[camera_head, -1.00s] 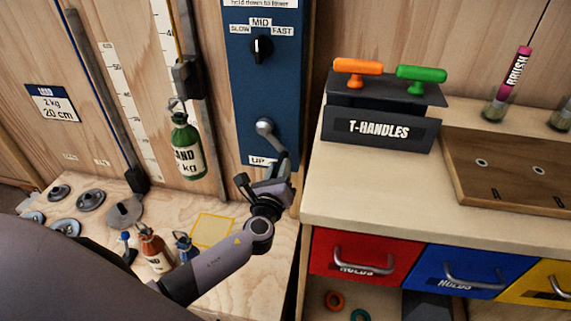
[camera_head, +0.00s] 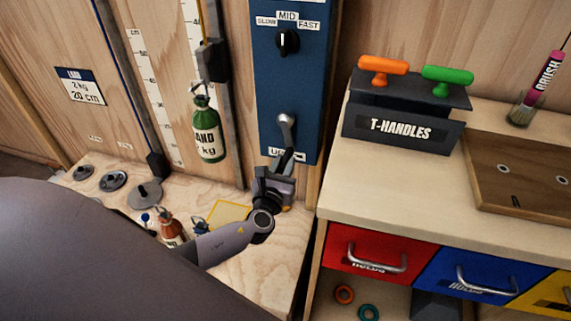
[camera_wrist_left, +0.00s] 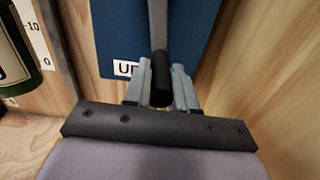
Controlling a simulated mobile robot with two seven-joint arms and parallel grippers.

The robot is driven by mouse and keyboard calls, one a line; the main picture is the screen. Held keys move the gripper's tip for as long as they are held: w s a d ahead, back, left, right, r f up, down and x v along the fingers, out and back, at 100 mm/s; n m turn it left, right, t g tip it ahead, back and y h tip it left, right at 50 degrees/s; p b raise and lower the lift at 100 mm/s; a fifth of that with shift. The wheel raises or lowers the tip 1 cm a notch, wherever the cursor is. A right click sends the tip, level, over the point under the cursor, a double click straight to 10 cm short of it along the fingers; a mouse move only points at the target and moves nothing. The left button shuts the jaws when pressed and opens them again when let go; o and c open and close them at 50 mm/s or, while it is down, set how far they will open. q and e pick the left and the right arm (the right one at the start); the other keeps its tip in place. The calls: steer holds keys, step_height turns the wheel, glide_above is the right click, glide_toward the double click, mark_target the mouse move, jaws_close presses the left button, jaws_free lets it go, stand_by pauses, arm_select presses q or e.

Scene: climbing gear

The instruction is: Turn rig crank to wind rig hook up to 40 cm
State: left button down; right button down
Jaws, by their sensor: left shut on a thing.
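The rig crank (camera_head: 286,122) is a grey lever on the blue panel (camera_head: 288,80), its arm pointing down. My left gripper (camera_head: 284,162) is shut on the crank's black handle (camera_wrist_left: 161,80), which shows between the two grey fingers in the left wrist view. The rig hook (camera_head: 198,88) hangs below a dark block beside the white scale. A green sand bottle (camera_head: 208,130) hangs from it, clear of the bench. I cannot read the hook's exact height. My right gripper is out of view.
The speed knob (camera_head: 287,41) points at MID. Grey discs (camera_head: 113,181), an orange-brown bottle (camera_head: 171,230) and a yellow-outlined square (camera_head: 228,214) are on the low bench. A T-handle rack (camera_head: 402,128) stands on the counter to the right, above the red drawer (camera_head: 370,252).

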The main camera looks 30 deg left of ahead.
arm_select(q)
steer(key=shift+a+f, duration=0.1)
steer(key=shift+a, duration=0.15)
steer(key=c, duration=0.9)
jaws_free()
steer(key=shift+d, duration=0.1)
steer(key=shift+p+v, duration=0.35)
steer(key=shift+v, duration=3.25)
